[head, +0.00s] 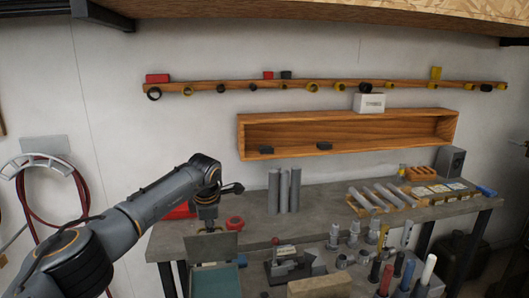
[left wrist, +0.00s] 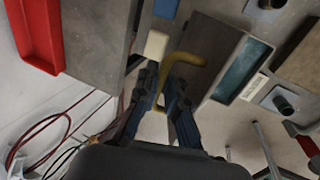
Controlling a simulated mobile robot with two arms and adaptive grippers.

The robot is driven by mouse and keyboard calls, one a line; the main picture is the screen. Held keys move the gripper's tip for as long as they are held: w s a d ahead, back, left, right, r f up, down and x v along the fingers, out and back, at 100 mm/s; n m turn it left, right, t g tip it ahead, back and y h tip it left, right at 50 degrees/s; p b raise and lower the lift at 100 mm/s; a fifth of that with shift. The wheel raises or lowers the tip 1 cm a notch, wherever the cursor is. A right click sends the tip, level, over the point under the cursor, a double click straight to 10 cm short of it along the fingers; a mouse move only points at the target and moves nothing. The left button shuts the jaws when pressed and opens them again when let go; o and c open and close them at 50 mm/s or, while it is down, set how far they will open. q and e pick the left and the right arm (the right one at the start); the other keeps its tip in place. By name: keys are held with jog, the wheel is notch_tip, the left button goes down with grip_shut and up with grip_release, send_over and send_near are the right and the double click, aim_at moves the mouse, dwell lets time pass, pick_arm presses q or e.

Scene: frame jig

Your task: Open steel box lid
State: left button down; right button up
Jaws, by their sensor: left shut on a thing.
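The steel box is at the front left of the bench in the head view, with its teal inside (head: 215,281) showing. Its grey lid (head: 212,246) stands raised at the box's back edge. In the left wrist view the lid (left wrist: 212,52) is tilted up beside the teal opening (left wrist: 240,70). My left gripper (head: 208,226) reaches down behind the lid, its fingertips hidden there. In the left wrist view my left gripper (left wrist: 168,95) is shut on a yellow bent handle (left wrist: 188,58) beside the lid. My right gripper is not in view.
A red tray (head: 181,211) and a red tape roll (head: 235,223) lie near my left gripper. Grey tubes (head: 284,190) stand behind. A clamp-like tool (head: 290,262) and several upright fittings stand right of the box. A wooden shelf (head: 345,153) hangs above.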

pick_arm(q)
jog(key=shift+w+r, duration=0.15)
jog(key=shift+r, duration=0.1)
jog(key=shift+w+a+f+p, duration=0.1)
jog(key=shift+w+a+p, duration=0.1)
jog(key=shift+w, duration=0.4)
jog(key=shift+w+a+p, duration=0.1)
jog(key=shift+w+p, duration=0.1)
jog(key=shift+w, duration=0.4)
jog(key=shift+w, duration=0.1)
